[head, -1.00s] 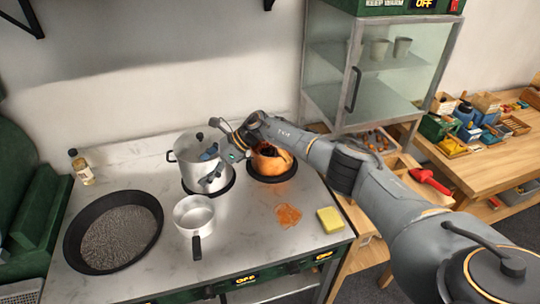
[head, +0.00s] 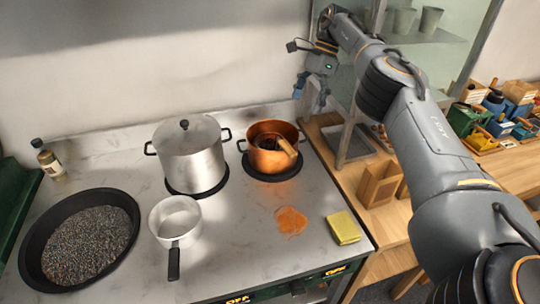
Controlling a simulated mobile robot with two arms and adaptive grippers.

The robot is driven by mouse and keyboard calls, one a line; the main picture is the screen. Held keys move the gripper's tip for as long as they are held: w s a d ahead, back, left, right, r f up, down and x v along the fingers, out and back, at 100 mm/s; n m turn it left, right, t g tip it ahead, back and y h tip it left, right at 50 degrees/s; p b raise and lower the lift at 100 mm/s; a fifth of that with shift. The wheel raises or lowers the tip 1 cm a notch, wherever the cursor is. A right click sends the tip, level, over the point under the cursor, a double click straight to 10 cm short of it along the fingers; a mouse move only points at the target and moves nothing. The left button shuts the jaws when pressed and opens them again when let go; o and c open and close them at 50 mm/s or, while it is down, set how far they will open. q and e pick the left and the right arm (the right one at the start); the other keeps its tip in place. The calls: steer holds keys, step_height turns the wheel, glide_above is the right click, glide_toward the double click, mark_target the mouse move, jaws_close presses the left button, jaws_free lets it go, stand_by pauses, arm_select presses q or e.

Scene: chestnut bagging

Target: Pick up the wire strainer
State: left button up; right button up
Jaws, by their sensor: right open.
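I cannot clearly make out a wire strainer. My right gripper (head: 311,93) is open and empty, pointing down in the air behind and to the right of the copper pot. My left gripper is not in view.
A lidded silver pot (head: 190,158) stands left of the copper pot. A wide black pan (head: 32,242) with dark grains is at the left. A yellow sponge (head: 343,227) and an orange spill (head: 291,221) lie front right. A glass cabinet (head: 445,50) stands behind my arm.

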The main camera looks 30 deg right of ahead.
steer(key=f+b, duration=0.1)
steer(key=f, duration=0.1)
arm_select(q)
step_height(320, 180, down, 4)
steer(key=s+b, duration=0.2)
arm_select(e)
steer(key=p, duration=0.1)
glide_above(287, 146)
steer(key=d, duration=0.3)
step_height(287, 146, down, 6)
steer(key=shift+w+a+r, duration=0.1)
steer(key=shift+w, duration=0.05)
steer(key=p+x, duration=0.2)
steer(key=x, duration=0.1)
steer(key=shift+a, duration=0.35)
steer(key=shift+a+f, duration=0.15)
steer(key=shift+f, duration=0.55)
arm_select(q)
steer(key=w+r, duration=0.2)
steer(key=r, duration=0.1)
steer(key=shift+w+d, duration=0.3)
arm_select(e)
steer(key=c, duration=1.1)
steer(key=shift+c, duration=0.2)
